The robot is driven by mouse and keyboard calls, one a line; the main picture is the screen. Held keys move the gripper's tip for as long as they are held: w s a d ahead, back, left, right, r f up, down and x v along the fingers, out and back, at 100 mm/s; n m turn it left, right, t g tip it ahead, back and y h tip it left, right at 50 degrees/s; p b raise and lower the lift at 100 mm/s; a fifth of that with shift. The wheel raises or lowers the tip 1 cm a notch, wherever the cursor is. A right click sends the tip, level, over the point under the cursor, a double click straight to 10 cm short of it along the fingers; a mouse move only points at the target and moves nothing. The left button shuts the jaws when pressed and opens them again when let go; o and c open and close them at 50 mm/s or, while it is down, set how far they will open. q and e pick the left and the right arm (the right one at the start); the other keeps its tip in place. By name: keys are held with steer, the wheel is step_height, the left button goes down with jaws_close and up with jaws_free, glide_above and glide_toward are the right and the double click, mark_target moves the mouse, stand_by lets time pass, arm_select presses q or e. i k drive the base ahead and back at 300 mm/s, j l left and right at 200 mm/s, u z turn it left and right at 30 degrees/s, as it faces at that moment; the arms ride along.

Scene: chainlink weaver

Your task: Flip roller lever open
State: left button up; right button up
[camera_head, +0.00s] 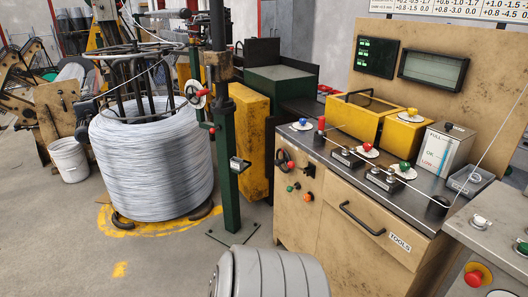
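A green post (229,150) stands left of the machine console and carries a guide assembly near its top. A small handwheel (195,95) with a red handle sits on this assembly's left side. A short lever with a red knob (211,128) sticks out a little lower. A wire runs from the assembly to the console. On the console top, a red-capped lever (321,124) stands upright. The frame does not show clearly which of these is the roller lever, or whether it is open. Neither of my grippers is in view.
A large wire coil (150,160) stands left of the post, with a white bucket (69,160) beyond it. The console (345,215) has a drawer, knobs and yellow boxes. Another panel with buttons (490,250) is at lower right. Floor is clear before the coil.

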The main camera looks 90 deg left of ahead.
mark_target(292, 164)
steer(key=u, duration=2.2)
